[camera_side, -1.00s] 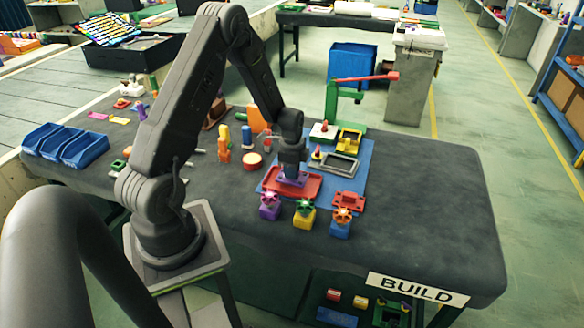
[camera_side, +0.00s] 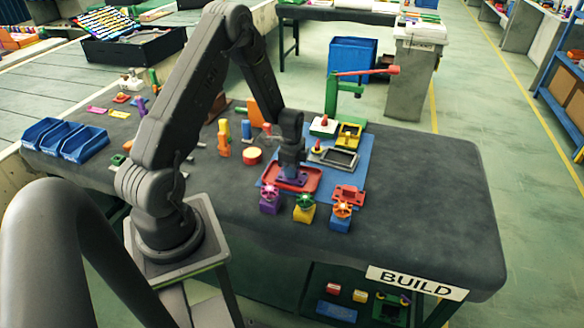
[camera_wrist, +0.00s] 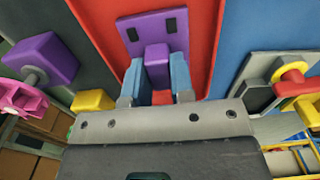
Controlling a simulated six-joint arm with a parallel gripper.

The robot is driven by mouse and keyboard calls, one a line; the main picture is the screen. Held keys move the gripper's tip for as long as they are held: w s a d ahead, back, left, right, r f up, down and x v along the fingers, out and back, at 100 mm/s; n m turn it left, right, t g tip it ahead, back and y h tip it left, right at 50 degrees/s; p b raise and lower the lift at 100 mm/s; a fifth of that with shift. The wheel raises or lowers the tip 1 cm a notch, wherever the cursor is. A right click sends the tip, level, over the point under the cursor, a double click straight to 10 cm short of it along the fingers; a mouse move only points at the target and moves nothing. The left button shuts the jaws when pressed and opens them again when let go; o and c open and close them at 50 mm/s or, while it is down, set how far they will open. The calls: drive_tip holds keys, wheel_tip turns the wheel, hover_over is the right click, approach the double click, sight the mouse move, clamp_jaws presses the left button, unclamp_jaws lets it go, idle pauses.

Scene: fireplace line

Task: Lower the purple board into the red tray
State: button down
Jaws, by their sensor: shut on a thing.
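My gripper (camera_wrist: 157,84) is shut on the purple post that stands up from the purple board (camera_wrist: 184,23). The board is a flat plate with dark slots. In the wrist view the red tray (camera_wrist: 203,45) shows on both sides of the board. In the side view the purple board (camera_side: 284,180) is under my gripper (camera_side: 291,173), within the outline of the red tray (camera_side: 314,180). The board looks low over the tray floor; I cannot tell whether it touches. My gripper hides part of the board and tray.
Blocks with knobs, purple (camera_side: 269,206), yellow (camera_side: 304,216) and blue (camera_side: 340,225), stand in front of the tray. A red bracket (camera_side: 350,194) is at its right. A grey frame (camera_side: 339,160) and a green post with a red arm (camera_side: 331,97) are behind. The table's right side is clear.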

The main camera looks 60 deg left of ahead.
drive_tip(key=c, duration=0.9)
unclamp_jaws()
wheel_tip(320, 180, up, 11)
idle(0.4)
